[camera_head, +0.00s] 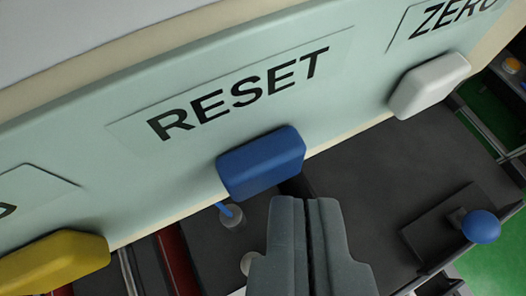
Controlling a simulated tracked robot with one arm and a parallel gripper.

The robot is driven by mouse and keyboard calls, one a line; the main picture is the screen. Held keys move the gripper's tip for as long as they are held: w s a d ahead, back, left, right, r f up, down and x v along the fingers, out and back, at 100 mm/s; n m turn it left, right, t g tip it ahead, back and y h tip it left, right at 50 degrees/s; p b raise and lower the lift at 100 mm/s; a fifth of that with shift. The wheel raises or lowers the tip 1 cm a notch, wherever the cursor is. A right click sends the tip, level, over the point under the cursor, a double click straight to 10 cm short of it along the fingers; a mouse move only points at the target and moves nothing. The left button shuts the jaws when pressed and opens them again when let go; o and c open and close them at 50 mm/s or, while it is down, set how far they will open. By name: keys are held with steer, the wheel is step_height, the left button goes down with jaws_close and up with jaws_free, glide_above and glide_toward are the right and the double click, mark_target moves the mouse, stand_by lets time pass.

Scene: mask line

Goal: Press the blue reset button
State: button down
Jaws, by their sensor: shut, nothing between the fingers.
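The blue reset button (262,163) sticks out of a pale green panel (100,120), below the RESET label (238,92). It is a rounded block in the middle of the view. My gripper (306,202) is shut and empty, with its fingertips just below and to the right of the blue button in the picture. A small dark gap shows between the fingertips and the button; I cannot tell the distance in depth.
A yellow button (55,262) is at the lower left and a white button (430,85) at the upper right, under a ZERO label (455,18). Below the panel are a dark surface (370,170) and a blue ball-topped knob (481,226) at the right.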

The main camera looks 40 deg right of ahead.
steer(key=shift+w+d, duration=0.15)
steer(key=shift+w, duration=0.3)
stand_by(0.8)
steer(key=shift+s, duration=0.15)
steer(key=shift+s+a+b, duration=0.3)
steer(key=shift+s+b, duration=0.45)
steer(key=s+b, duration=0.2)
steer(key=s+a+b, duration=0.1)
steer(key=s+b, duration=0.1)
steer(key=shift+s+a, duration=0.15)
steer(key=shift+s, duration=0.2)
stand_by(0.3)
stand_by(0.5)
